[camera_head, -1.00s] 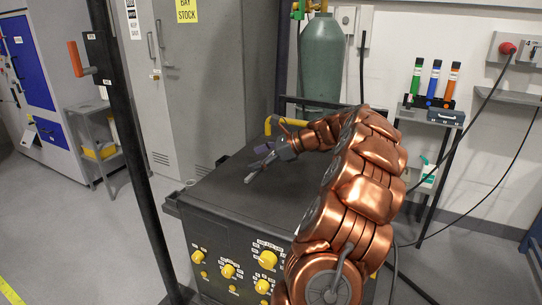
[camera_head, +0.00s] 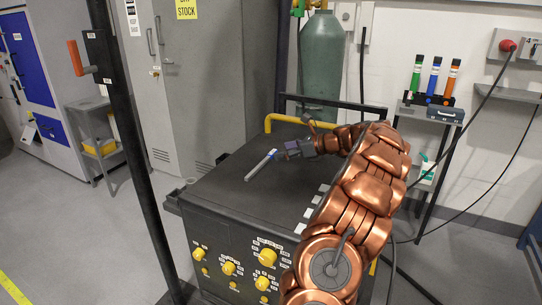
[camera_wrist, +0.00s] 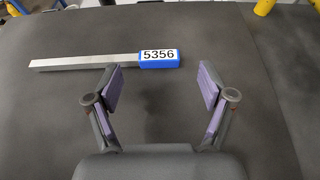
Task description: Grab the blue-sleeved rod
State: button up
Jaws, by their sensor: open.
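The blue-sleeved rod (camera_wrist: 95,61) lies flat on the dark cart top (camera_wrist: 60,125). It is a silver square bar with a blue sleeve (camera_wrist: 158,66) on its right end in the wrist view, marked 5356. In the head view the rod (camera_head: 261,164) lies just left of my gripper (camera_head: 284,152). My gripper (camera_wrist: 160,80) is open and empty. In the wrist view its purple-padded fingers stand apart, one toward each side of the sleeve, with the sleeve just beyond the fingertips. I cannot tell the height gap.
A yellow pipe rail (camera_head: 290,119) and a green gas cylinder (camera_head: 322,62) stand behind the cart. A dark post (camera_head: 135,150) rises at left. A shelf at right holds green, blue and orange tubes (camera_head: 435,76). The cart top left of the rod is clear.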

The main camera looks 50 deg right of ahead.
jog(key=shift+x, duration=1.5)
jog(key=shift+f, duration=0.1)
jog(key=c, duration=1)
jog(key=shift+a+r, duration=0.1)
jog(key=shift+r, duration=1.7)
jog(key=shift+s+a+r+b, duration=0.3)
jog(key=shift+s+a, duration=1)
jog(key=shift+a, duration=1)
jog(key=shift+s+a+r+b, duration=0.3)
jog(key=shift+s+a, duration=1)
jog(key=shift+a, duration=1.05)
jog(key=shift+s+a+r+b, duration=0.1)
jog(key=shift+s+a+b, duration=0.25)
jog(key=shift+s+a, duration=1.5)
